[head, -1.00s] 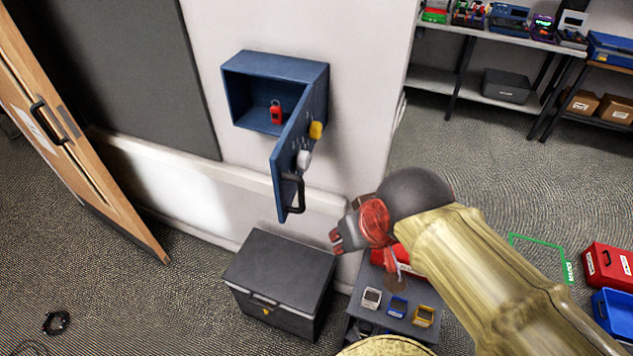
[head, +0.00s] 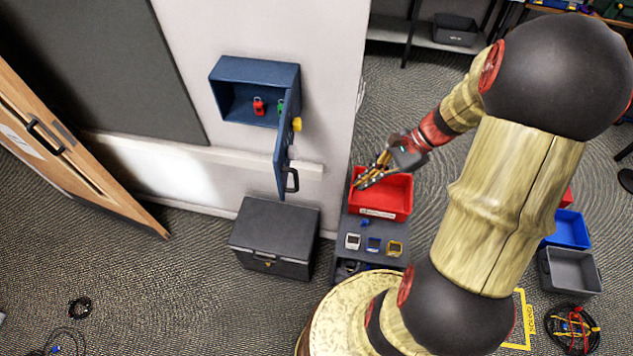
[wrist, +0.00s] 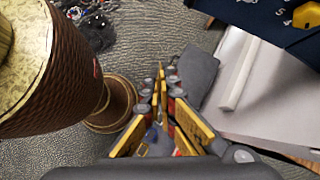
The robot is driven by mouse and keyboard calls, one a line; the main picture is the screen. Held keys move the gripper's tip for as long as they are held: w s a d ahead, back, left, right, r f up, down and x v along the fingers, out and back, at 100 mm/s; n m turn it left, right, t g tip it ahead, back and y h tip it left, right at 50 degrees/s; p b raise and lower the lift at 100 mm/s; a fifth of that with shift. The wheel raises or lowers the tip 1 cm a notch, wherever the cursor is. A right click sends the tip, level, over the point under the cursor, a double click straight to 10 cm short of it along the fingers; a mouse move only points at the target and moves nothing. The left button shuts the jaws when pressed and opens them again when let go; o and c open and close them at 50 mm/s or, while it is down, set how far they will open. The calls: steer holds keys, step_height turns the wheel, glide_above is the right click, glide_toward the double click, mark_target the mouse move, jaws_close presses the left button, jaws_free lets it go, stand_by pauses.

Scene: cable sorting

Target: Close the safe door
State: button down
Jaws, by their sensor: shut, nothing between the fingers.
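The blue safe (head: 228,98) is mounted on the white wall in the head view. Its door (head: 281,165) stands open, hinged on the right and jutting out toward me, seen nearly edge-on. A red padlock (head: 258,106) and part of a green item (head: 281,106) show inside. My gripper (head: 364,184) is shut and empty, right of the door and apart from it, in front of the red bin. In the wrist view, the door (wrist: 265,15) shows at the upper right, beyond my gripper (wrist: 161,72).
A red bin (head: 382,213) and several small devices sit on a grey stand (head: 361,229). A dark chest (head: 272,255) stands below the safe. A wooden door (head: 70,150) is at left. Blue (head: 567,231) and grey (head: 570,271) bins are at right.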

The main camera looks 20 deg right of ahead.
steer(key=w+a+f+m, duration=0.1)
steer(key=w+a+f, duration=0.1)
steer(key=a, duration=0.4)
steer(key=w+a+f+m+t+y, duration=0.1)
steer(key=w+a+f+m, duration=0.1)
steer(key=w+a, duration=0.2)
steer(key=shift+w+a+f, duration=0.15)
steer(key=shift+w+a, duration=0.1)
steer(key=shift+a, duration=0.7)
